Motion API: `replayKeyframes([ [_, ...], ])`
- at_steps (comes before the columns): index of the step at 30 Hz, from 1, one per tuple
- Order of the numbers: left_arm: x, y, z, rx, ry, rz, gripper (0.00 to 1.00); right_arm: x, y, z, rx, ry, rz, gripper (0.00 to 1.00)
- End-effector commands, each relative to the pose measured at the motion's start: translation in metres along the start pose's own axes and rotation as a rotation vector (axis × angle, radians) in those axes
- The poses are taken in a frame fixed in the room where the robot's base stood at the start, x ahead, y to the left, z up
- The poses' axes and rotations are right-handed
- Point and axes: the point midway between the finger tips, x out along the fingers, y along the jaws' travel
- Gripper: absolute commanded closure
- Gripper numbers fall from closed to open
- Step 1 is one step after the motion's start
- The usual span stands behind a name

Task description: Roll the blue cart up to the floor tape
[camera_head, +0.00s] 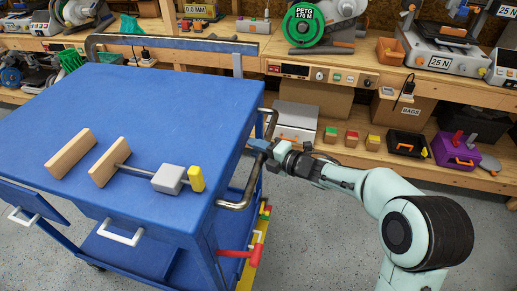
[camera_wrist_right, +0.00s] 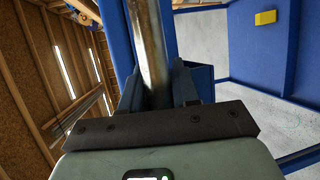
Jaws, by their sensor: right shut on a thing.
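The blue cart (camera_head: 180,95) fills the left half of the head view, with a flat top, drawers with white pulls and a lower shelf. A bent metal handle (camera_head: 236,205) runs along its right side. My right gripper (camera_head: 264,146) is shut on this handle near its middle. In the right wrist view the handle bar (camera_wrist_right: 153,45) passes between the fingers of my right gripper (camera_wrist_right: 158,92). A yellow strip (camera_head: 257,262) shows low beside the cart's right side; I cannot tell whether it is the floor tape. My left gripper is out of view.
A red-handled thing (camera_head: 240,254) sticks out low at the cart's right side. A wooden workbench (camera_head: 340,65) with printers and bins runs along the back.

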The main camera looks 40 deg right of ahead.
Motion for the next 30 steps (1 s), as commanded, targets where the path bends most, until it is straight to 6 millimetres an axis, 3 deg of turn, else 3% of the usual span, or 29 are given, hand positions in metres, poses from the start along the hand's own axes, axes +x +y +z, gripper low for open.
replayKeyframes([
  [7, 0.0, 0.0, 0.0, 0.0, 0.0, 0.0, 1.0, 0.0, 0.0, 0.0, 0.0, -0.001, -0.001, 1.0],
  [8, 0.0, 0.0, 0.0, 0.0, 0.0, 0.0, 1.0, 0.0, 0.0, 0.0, 0.0, -0.001, -0.001, 0.67],
  [9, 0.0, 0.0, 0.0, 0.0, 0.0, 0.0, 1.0, 0.0, 0.0, 0.0, 0.0, -0.001, -0.001, 0.54],
  [10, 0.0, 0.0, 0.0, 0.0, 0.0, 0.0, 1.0, 0.0, 0.0, 0.0, 0.0, -0.001, -0.001, 0.49],
  [22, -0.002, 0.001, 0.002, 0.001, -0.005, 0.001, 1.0, -0.009, 0.001, 0.001, 0.0, -0.002, 0.0, 0.49],
  [30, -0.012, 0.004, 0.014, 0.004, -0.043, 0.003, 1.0, -0.064, 0.002, 0.001, -0.001, -0.004, 0.0, 0.49],
])
